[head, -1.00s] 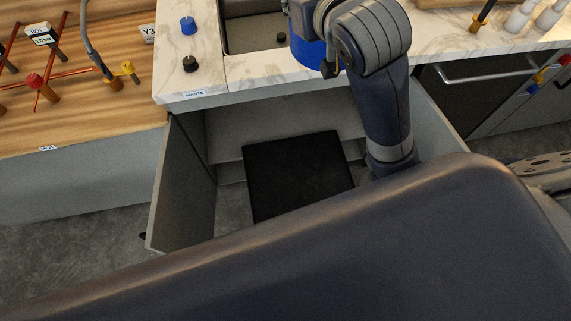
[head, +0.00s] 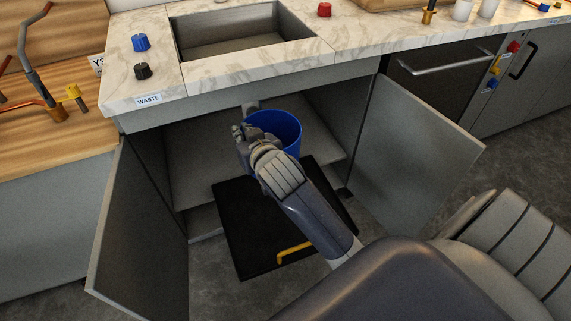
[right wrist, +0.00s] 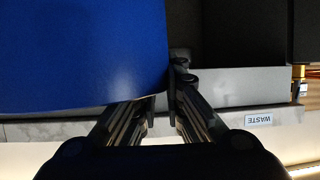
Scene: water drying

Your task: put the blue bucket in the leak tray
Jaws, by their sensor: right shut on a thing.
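The blue bucket (head: 286,127) is in the open cabinet's mouth in the head view, over the back part of the black leak tray (head: 236,236). Whether it touches anything beneath is hidden by my arm. My right gripper (head: 243,133) is shut on the bucket's rim or wall at its left side. In the right wrist view the blue bucket (right wrist: 80,50) fills the upper left, with its edge at the fingers of my right gripper (right wrist: 166,92). The tray lies low, sticking out of the cabinet, with a yellow handle (head: 294,252) near its front. My left gripper is not in view.
Open cabinet doors stand at the left (head: 140,235) and right (head: 415,160). The marble counter (head: 215,77) with a sink (head: 240,30) overhangs the cabinet. A WASTE label (head: 148,99) is on the counter edge. Much of the tray's left side is bare.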

